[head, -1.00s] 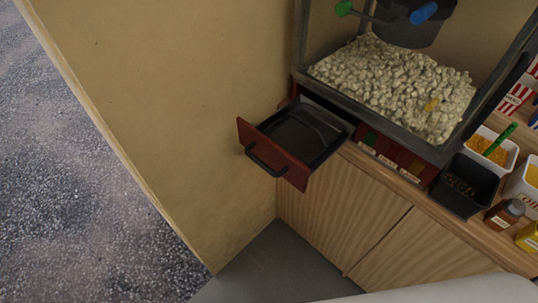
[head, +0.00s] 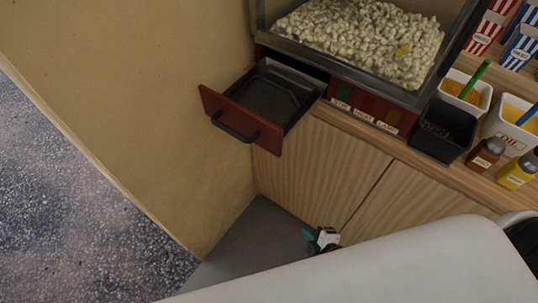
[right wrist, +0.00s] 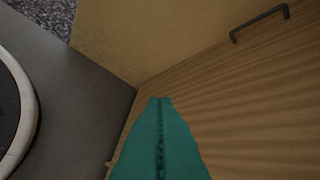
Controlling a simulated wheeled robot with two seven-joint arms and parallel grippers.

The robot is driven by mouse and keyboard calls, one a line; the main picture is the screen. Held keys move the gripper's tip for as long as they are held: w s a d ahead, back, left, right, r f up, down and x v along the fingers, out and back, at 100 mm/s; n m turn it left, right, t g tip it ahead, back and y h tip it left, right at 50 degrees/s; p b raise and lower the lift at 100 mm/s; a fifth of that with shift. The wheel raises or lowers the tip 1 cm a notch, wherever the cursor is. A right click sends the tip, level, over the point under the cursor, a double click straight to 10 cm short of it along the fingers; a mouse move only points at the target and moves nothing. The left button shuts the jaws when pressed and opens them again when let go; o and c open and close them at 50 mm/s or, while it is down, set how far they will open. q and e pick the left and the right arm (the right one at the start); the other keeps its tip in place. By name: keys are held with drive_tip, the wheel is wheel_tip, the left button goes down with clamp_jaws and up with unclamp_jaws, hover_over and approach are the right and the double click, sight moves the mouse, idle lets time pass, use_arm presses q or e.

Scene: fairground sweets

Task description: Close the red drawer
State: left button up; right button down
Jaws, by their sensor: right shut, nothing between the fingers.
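The red drawer (head: 242,114) is pulled out, below the popcorn machine in the head view. Its red front has a black bar handle (head: 234,131), and its dark inside looks empty. My right gripper (head: 309,236) is low, near the grey floor in front of the wooden cabinet. It is well below and to the right of the drawer, apart from it. In the right wrist view its teal fingers (right wrist: 160,100) are together with nothing between them. My left gripper is out of view.
The popcorn machine (head: 330,84) stands on the wooden counter. A beige wall (head: 150,110) is left of the drawer. Tubs and bottles (head: 486,153) stand at the right. A dark bar handle (right wrist: 260,23) shows at the wrist view's upper right, by wood.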

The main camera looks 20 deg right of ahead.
sight(310, 108)
drive_tip(key=a+r+n+t+y+b, duration=0.1)
drive_tip(key=a+r+n+t+y, duration=0.15)
drive_tip(key=r, duration=0.75)
drive_tip(key=a+r+n+t+y+b, duration=0.1)
drive_tip(key=a+r+n+t, duration=0.2)
drive_tip(key=r, duration=0.7)
drive_tip(key=a+r+n+t+y+b, duration=0.15)
drive_tip(key=r+n, duration=0.25)
drive_tip(key=r, duration=0.6)
drive_tip(key=shift+m+g, duration=0.25)
drive_tip(key=shift+g, duration=0.15)
drive_tip(key=w+p, duration=0.2)
drive_tip(key=w, duration=0.2)
drive_tip(key=w+a+p, duration=0.1)
drive_tip(key=w+p, duration=0.1)
drive_tip(key=w, duration=0.2)
drive_tip(key=w+p, duration=0.2)
drive_tip(key=w, duration=0.2)
drive_tip(key=shift+w+a+f, duration=0.1)
drive_tip(key=shift+a+f, duration=0.1)
drive_tip(key=shift+f, duration=0.05)
drive_tip(key=w+d, duration=0.3)
drive_tip(key=d, duration=0.1)
drive_tip(key=w+d, duration=0.4)
drive_tip(key=d, duration=0.1)
drive_tip(key=w+d, duration=0.3)
drive_tip(key=d, duration=0.1)
drive_tip(key=shift+w+d, duration=0.35)
drive_tip(key=shift+w, duration=0.05)
